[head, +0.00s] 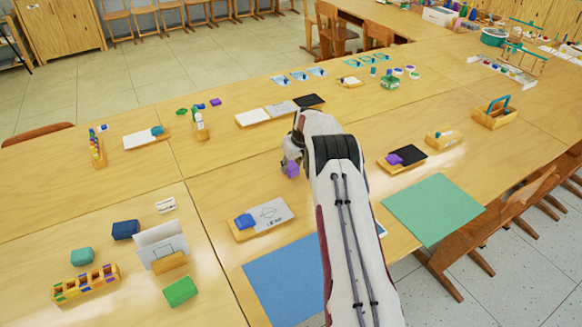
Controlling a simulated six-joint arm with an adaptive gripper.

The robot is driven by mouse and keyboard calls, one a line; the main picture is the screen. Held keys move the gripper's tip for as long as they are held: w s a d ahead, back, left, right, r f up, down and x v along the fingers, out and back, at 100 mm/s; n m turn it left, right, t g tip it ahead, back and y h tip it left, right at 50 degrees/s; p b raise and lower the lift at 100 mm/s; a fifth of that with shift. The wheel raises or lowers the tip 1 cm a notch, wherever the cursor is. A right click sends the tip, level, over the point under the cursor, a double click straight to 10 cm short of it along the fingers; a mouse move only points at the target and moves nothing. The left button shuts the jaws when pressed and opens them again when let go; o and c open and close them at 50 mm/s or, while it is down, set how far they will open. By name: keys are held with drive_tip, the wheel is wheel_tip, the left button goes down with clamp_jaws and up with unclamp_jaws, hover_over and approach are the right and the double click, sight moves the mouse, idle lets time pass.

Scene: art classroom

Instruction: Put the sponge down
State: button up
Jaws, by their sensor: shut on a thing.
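My gripper (291,158) is left of my forearm, over the middle of the wooden table (225,180). It is shut on a small purple block (292,170), which looks like the sponge. The block is at the lower end of the gripper, and I cannot tell whether it touches the tabletop. The fingers are small and partly hidden by the wrist. Another purple block (394,159) lies on a black board in a wooden tray (420,165) to the right.
A grey board (270,212) with a blue block (244,221) lies below the gripper. White and black boards (253,117) lie behind it. A blue mat (285,280) and a green mat (435,207) lie nearer me. Bare tabletop is open left of the gripper.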

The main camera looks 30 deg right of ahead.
drive_tip(key=shift+f, duration=0.35)
drive_tip(key=shift+f, duration=0.2)
drive_tip(key=o, duration=0.8)
drive_tip(key=shift+r, duration=0.15)
drive_tip(key=shift+v, duration=6.05)
drive_tip(key=shift+r, duration=0.1)
